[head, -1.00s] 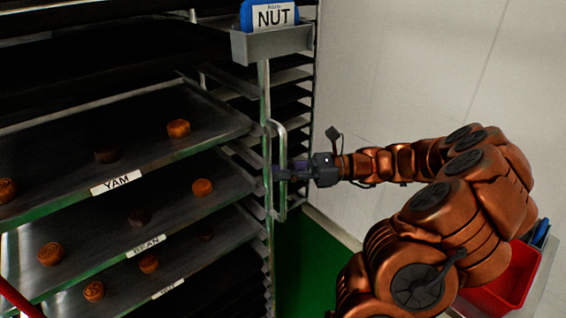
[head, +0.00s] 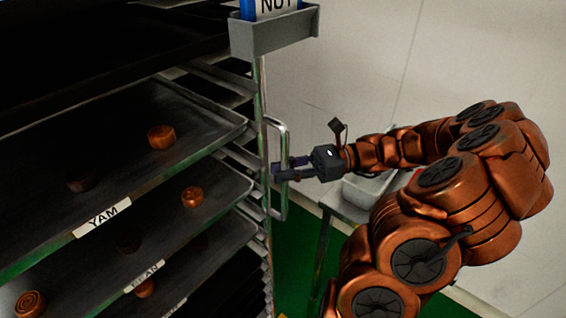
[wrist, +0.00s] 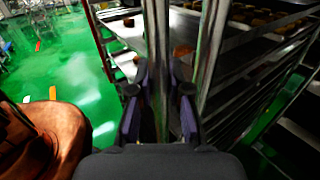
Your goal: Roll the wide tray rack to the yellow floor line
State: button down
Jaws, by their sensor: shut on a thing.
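The tray rack (head: 262,160) fills the left of the head view, a metal frame with dark trays labelled YAM (head: 102,217) and BEAN. Round brown cakes (head: 161,137) sit on the trays. A vertical metal handle (head: 282,140) stands out from the rack's near post. My gripper (head: 284,169) is shut on this handle, about at its middle. In the wrist view the gripper (wrist: 160,105) has a finger on each side of the upright metal bar.
A grey bin with a blue item labelled NUT (head: 274,32) hangs on the rack's post. A metal stand (head: 335,210) is behind my arm, near the white wall (head: 360,60). Green floor (wrist: 60,60) shows open at left in the wrist view.

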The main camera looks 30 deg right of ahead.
jog(key=shift+s+d, duration=0.15)
jog(key=shift+s, duration=0.45)
jog(key=c, duration=1.1)
grip_release()
jog(key=v, duration=0.7)
jog(key=shift+d, duration=0.25)
jog(key=shift+s+a, duration=0.1)
jog(key=shift+s, duration=0.05)
